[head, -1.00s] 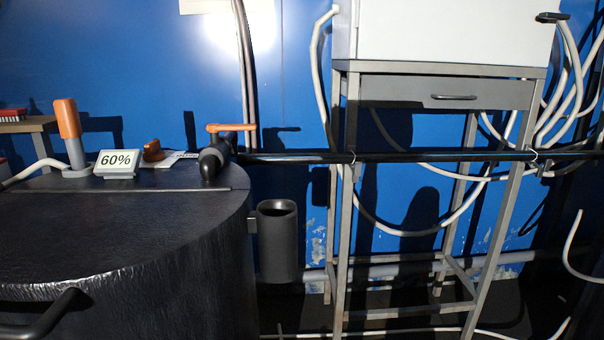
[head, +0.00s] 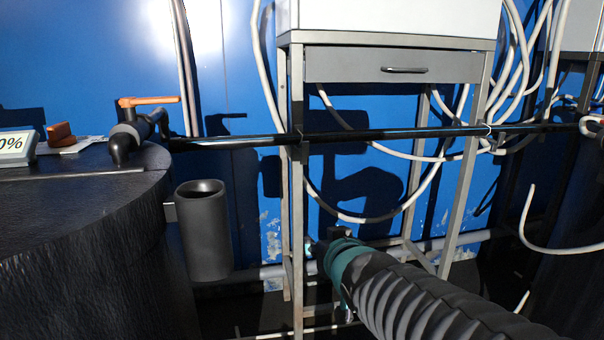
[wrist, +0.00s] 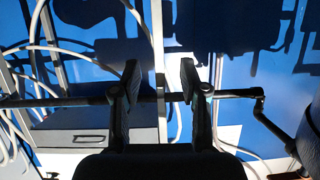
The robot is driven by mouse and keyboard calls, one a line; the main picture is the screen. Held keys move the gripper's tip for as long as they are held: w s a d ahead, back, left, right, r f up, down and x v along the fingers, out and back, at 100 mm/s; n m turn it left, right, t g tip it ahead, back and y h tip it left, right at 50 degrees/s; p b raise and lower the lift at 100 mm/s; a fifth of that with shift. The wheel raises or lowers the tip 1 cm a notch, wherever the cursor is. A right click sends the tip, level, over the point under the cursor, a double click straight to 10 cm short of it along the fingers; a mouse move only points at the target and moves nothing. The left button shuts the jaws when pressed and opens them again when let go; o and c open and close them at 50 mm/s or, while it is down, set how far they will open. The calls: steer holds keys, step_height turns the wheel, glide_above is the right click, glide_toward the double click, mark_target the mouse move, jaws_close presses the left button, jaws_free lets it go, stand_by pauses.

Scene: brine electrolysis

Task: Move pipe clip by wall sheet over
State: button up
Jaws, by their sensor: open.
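The black pipe (head: 390,134) runs level across the front of the metal stand. A small pale clip (head: 488,130) sits on it at the stand's right leg. A dark fitting (head: 300,136) shows at the left leg, but its shape is unclear. My gripper (wrist: 158,80) is open in the wrist view, with one finger on each side of a pale upright. The pipe (wrist: 235,93) passes across near the fingers; I cannot tell whether they touch it. No clip is clearly held. In the head view my arm covers most of the gripper. I cannot make out a wall sheet.
The dark tank (head: 80,240) stands at the left, with an orange-handled valve (head: 130,130) and a hanging grey cup (head: 205,232). The stand (head: 393,42) carries a drawer (head: 395,66). Pale hoses (head: 530,60) hang at the right. Blue wall lies behind.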

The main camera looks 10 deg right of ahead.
mark_target(304, 161)
steer(key=w+r+t+b, duration=0.1)
steer(key=w+r+t, duration=0.2)
steer(key=w, duration=0.4)
steer(key=w+r+t+b, duration=0.2)
steer(key=w+r, duration=0.1)
steer(key=w, duration=0.4)
steer(key=w+r+t+b, duration=0.2)
steer(key=w+r+t, duration=0.1)
steer(key=w, duration=0.4)
steer(key=shift+w+d+r+t, duration=0.15)
steer(key=shift+w+r+t, duration=0.05)
steer(key=shift+w+t, duration=0.1)
